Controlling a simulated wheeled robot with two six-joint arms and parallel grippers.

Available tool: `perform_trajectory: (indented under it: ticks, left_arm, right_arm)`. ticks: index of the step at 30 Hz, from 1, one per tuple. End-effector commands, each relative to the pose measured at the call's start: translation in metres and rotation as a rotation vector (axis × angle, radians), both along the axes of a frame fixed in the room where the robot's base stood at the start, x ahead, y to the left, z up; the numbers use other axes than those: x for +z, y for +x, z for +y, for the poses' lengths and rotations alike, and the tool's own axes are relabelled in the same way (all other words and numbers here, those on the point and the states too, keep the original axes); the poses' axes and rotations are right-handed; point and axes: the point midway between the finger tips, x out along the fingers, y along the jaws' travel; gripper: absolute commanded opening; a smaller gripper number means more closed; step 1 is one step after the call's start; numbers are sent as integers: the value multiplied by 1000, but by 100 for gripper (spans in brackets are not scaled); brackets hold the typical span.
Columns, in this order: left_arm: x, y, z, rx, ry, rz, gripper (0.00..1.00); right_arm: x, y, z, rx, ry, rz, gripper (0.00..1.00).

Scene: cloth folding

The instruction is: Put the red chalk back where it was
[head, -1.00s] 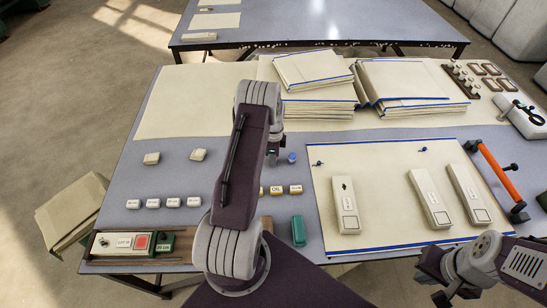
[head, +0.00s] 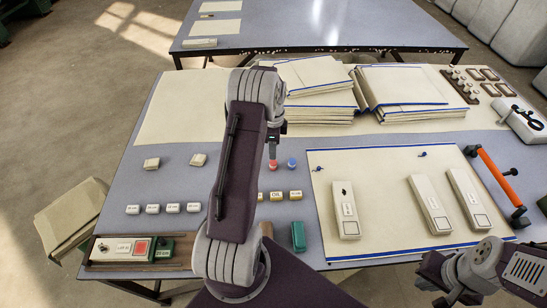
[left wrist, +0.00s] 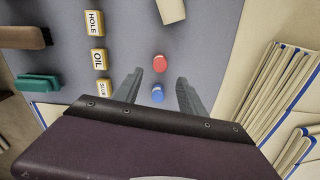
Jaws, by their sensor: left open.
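The red chalk (head: 272,163) stands on the grey table beside the blue chalk (head: 292,163), with a small gap between them. In the left wrist view, the red chalk (left wrist: 160,63) and the blue chalk (left wrist: 157,93) appear between my left fingers. My left gripper (left wrist: 160,76) is open and empty, apparently above the chalks. In the head view it is mostly hidden behind my arm. My right gripper (head: 445,299) is low at the right, in front of the cream mat; its fingers are too unclear to judge.
Labelled blocks, including OIL (head: 277,196), and a green block (head: 298,236) lie nearby. Folded cloth stacks (head: 315,98) stand behind. The cream mat (head: 385,195) holds several long cream boxes.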

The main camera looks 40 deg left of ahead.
Motion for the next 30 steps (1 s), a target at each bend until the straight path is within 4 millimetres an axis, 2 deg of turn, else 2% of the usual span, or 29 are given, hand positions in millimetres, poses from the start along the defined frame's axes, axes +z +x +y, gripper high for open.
perform_trajectory:
  ticks: [3,10,11,13,16,18,21,25,27,30]
  left_arm:
    - [17,0,0,0,1,-1,48]
    - [26,-1,-4,10,0,0,48]
    - [29,-2,-9,28,0,-2,48]
    - [40,-8,-37,120,1,-15,48]
    - [61,-36,-98,353,-6,-44,48]
    - [71,-67,-138,538,-18,-61,48]
    - [77,-114,-178,773,-42,-81,48]
    - [76,-159,-202,973,-66,-89,48]
    - [75,-170,-207,1027,-72,-91,48]
    - [74,-174,-208,1052,-75,-90,48]
  right_arm:
    - [1,0,0,0,0,0,0]
    - [1,0,0,0,0,0,0]
    - [1,0,0,0,0,0,0]
    - [1,0,0,0,0,0,0]
    - [1,0,0,0,0,0,0]
    - [1,0,0,0,0,0,0]
    - [0,0,0,0,0,0,0]
    - [0,0,0,0,0,0,0]
    - [0,0,0,0,0,0,0]
    - [1,0,0,0,0,0,0]
